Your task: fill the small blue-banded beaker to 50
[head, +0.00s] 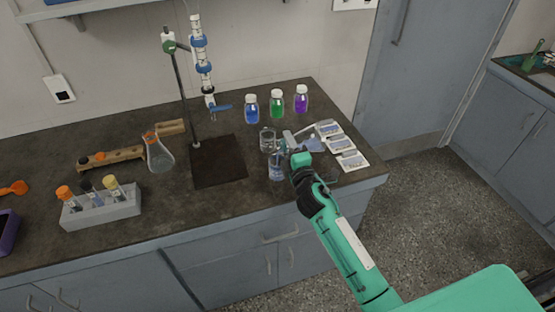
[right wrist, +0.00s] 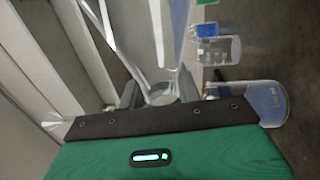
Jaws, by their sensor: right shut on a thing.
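My right gripper (head: 288,143) is over the right part of the counter. It is shut on a clear glass vessel (right wrist: 152,40) that flares away from the jaws in the right wrist view. I cannot tell its exact shape or contents. A beaker with a bluish tint (head: 277,170) stands just in front of the gripper; it also shows at the right in the right wrist view (right wrist: 265,103). A second clear beaker with printed marks (head: 267,138) stands behind it, also in the right wrist view (right wrist: 218,50). Their bands and liquid levels are unreadable. My left gripper is out of view.
Blue (head: 251,108), green (head: 277,104) and purple (head: 302,99) bottles stand behind. White packets (head: 343,143) lie to the right. A burette (head: 200,55) stands over a dark plate (head: 218,162). An orange-rimmed flask (head: 160,155) and a vial rack (head: 102,211) are to the left.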

